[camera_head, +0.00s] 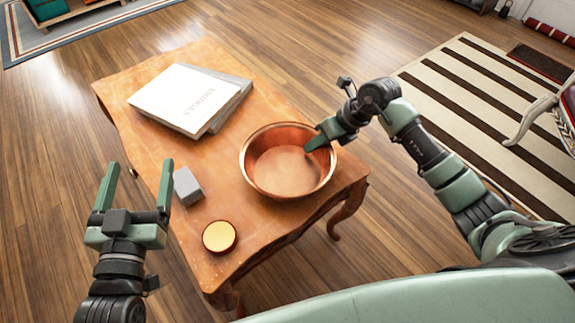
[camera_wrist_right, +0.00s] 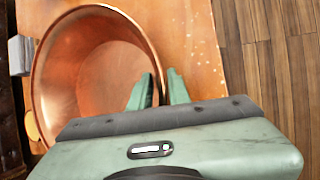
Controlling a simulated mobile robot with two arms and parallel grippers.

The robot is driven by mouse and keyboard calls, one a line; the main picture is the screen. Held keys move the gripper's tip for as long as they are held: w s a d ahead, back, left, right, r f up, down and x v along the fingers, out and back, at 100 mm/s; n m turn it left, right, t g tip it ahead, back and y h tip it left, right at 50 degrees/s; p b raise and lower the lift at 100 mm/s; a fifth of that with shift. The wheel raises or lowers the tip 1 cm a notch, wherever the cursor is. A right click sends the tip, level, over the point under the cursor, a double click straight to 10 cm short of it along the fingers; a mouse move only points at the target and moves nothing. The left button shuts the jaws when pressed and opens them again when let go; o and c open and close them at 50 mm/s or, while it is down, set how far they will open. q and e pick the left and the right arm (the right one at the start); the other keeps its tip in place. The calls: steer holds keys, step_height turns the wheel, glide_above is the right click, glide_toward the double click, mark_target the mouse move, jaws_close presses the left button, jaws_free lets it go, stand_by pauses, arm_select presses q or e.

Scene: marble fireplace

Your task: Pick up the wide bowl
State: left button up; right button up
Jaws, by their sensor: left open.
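The wide copper bowl (camera_head: 268,177) stands upright at the right part of the small wooden table; I cannot tell any gap beneath it. It also fills the left of the right wrist view (camera_wrist_right: 85,75). My right gripper (camera_head: 312,146) is at the bowl's right rim. In the right wrist view its fingers (camera_wrist_right: 160,85) straddle the rim, one inside the bowl and one outside, close together on the wall. My left gripper (camera_head: 135,178) is open and empty, left of the table's near-left edge and apart from the bowl.
The wooden table (camera_head: 150,70) also holds a stack of books (camera_head: 180,97), a grey block (camera_head: 187,186) and a round gold-topped container (camera_head: 219,236) near the bowl. A striped rug (camera_head: 470,110) lies right of the table. Wooden floor is open around it.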

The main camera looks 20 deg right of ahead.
jaws_close()
stand_by(1.3)
